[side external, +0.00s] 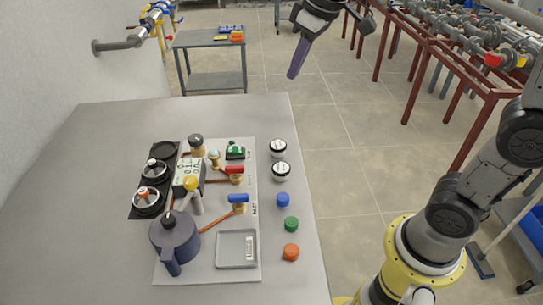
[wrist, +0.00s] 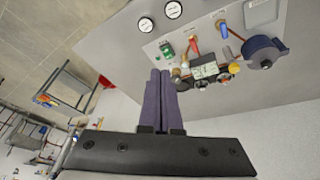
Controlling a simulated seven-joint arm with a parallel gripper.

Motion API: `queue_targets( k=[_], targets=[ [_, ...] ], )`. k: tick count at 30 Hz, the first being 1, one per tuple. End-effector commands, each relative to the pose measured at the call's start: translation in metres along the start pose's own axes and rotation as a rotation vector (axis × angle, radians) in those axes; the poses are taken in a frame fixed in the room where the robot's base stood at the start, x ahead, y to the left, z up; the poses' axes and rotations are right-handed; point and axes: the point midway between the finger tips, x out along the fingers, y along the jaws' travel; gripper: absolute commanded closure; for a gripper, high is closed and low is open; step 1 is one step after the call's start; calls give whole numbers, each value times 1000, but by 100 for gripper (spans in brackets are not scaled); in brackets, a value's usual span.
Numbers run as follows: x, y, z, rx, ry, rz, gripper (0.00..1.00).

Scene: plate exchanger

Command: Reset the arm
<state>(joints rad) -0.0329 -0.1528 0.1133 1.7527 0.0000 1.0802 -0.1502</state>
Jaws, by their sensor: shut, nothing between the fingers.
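My gripper (side external: 297,60) hangs in the air beyond the far right corner of the table, high above the floor, with its fingers pointing down. In the wrist view its two purple fingers (wrist: 160,75) lie side by side, shut and empty. The plate exchanger board (side external: 207,215) lies on the grey table (side external: 100,135), well apart from my gripper.
Two white round gauges (side external: 279,169) and blue, green and orange caps (side external: 290,251) stand right of the board. A cart (side external: 212,80) stands behind the table. Red-framed pipework (side external: 430,50) is at right.

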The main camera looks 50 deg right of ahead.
Motion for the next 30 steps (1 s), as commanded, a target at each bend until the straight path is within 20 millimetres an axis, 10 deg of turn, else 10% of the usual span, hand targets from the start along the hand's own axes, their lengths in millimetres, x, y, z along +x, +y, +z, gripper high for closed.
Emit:
queue_targets(
  k=[7, 15, 30],
  targets=[
    [-39, -9, 96, 62, 120, 24, 100],
    [-17, -23, 190, 136, 169, 31, 100],
    [5, -26, 209, 181, 142, 24, 100]
  ],
)
